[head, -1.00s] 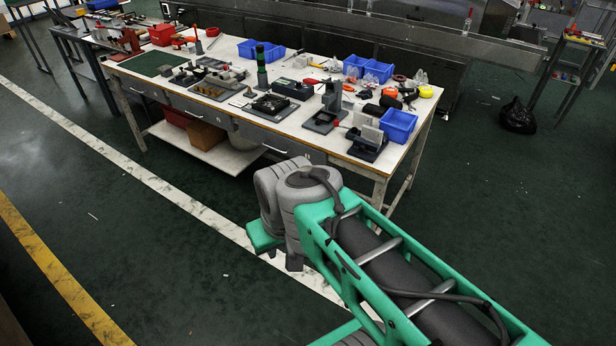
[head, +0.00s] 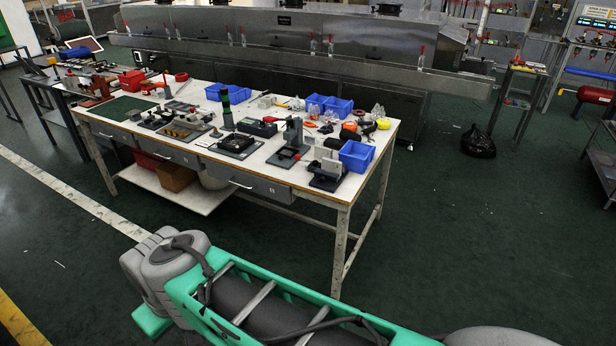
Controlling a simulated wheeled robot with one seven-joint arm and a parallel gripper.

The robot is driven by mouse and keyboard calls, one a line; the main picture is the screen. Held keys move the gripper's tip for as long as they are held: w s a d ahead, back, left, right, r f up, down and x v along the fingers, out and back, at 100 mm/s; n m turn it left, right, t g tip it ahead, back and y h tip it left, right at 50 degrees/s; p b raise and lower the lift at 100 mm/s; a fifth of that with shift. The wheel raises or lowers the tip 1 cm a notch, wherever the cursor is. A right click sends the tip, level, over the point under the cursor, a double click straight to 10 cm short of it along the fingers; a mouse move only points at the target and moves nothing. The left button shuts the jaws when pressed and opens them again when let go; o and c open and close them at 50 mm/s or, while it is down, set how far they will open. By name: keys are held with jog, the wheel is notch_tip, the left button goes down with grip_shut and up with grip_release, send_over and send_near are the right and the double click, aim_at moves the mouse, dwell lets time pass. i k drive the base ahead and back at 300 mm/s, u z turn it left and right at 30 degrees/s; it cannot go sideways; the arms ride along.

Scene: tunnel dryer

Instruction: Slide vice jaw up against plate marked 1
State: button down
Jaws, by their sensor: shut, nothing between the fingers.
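No mark 1 can be read anywhere. A taller grey device with an upright post (head: 291,140) stands just left of it. My arm, with green covers and grey joints, crosses the bottom of the view, in front of the bench and apart from it. My gripper does not show.
A blue bin (head: 356,155) stands right beside the pale-block device. More blue bins (head: 330,106) stand along the back of the bench. A long steel dryer (head: 290,35) runs behind it. The dark green floor to the right is clear up to a black bag (head: 477,142).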

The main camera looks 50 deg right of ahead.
aim_at(323, 175)
jog(key=z, duration=0.25)
jog(key=i, duration=0.9)
jog(key=z, duration=0.9)
jog(key=i, duration=0.6)
jog(key=z, duration=0.45)
